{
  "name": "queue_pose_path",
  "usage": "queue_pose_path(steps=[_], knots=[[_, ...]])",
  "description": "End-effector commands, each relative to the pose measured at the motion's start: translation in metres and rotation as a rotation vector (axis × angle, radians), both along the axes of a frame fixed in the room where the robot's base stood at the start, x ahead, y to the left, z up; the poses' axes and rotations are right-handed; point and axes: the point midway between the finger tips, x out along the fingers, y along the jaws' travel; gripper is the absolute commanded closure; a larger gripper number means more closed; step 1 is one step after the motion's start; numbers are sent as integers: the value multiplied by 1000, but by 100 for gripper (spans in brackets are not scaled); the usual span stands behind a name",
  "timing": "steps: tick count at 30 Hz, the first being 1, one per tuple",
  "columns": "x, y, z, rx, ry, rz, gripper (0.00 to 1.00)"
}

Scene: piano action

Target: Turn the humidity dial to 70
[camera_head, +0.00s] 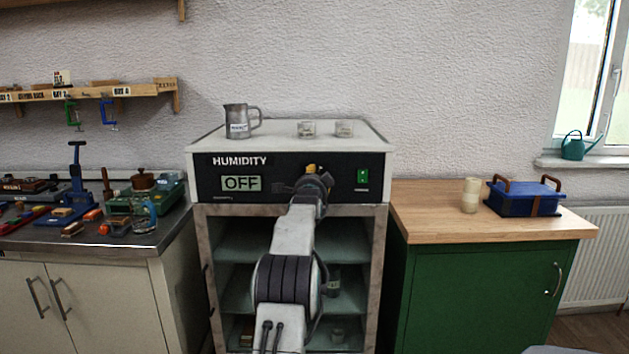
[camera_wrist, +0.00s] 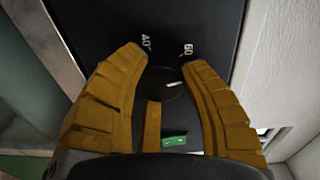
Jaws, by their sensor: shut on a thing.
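The humidity dial (camera_wrist: 172,92) is a dark round knob on the black front panel (camera_head: 220,190) of a cabinet. In the wrist view it lies between my yellow fingers and bears a short white mark. A label 40 (camera_wrist: 146,41) and another that reads 60 or 50 (camera_wrist: 188,48) stand beyond the fingertips. My gripper (camera_wrist: 164,62) is shut on the dial, one finger on each side. In the head view my gripper (camera_head: 313,171) hides the dial. The display (camera_head: 241,183) under the word HUMIDITY reads OFF.
A green switch (camera_head: 363,176) sits right of my gripper on the panel; it also shows in the wrist view (camera_wrist: 174,140). A metal jug (camera_head: 237,122) and two small glass jars stand on the cabinet top (camera_head: 280,136). Counters flank the cabinet.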

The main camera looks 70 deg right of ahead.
Motion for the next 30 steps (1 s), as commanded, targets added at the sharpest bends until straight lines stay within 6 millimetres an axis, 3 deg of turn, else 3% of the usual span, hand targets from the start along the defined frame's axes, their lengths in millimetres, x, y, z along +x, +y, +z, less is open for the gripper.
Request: queue_pose_path(steps=[2,3,11,23,30], knots=[[4,1,1,-1,0,5,93],[4,1,1,-2,0,5,57],[2,1,1,-2,1,3,34],[0,3,1,-1,2,1,34],[-3,17,2,-1,2,1,34]])
